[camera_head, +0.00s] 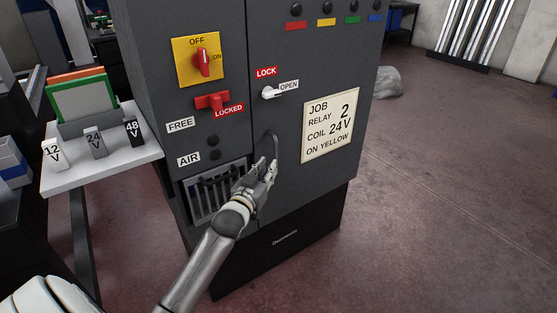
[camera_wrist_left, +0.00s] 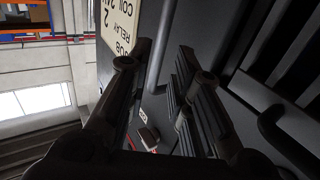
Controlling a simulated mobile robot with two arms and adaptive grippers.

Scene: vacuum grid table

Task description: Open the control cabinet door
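The dark grey control cabinet (camera_head: 225,135) stands in the middle of the head view. Its door (camera_head: 330,75) is shut, with a dark bar handle (camera_head: 274,143). My left gripper (camera_head: 264,168) is at the handle's lower part. In the left wrist view the fingers (camera_wrist_left: 160,90) are apart, and a dark bar that looks like the handle (camera_wrist_left: 172,100) shows between them; I cannot tell whether they touch it. The white latch lever (camera_head: 272,92) points toward OPEN. The red rotary switch (camera_head: 204,62) stands vertical below OFF. My right gripper is not in view.
A red slider (camera_head: 212,101) sits beside the LOCKED label. A grille (camera_head: 215,190) with a dark handle is left of the gripper. A white shelf (camera_head: 115,158) at left carries 12 V, 24 V and 48 V blocks. The floor (camera_head: 450,170) at right is mostly clear.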

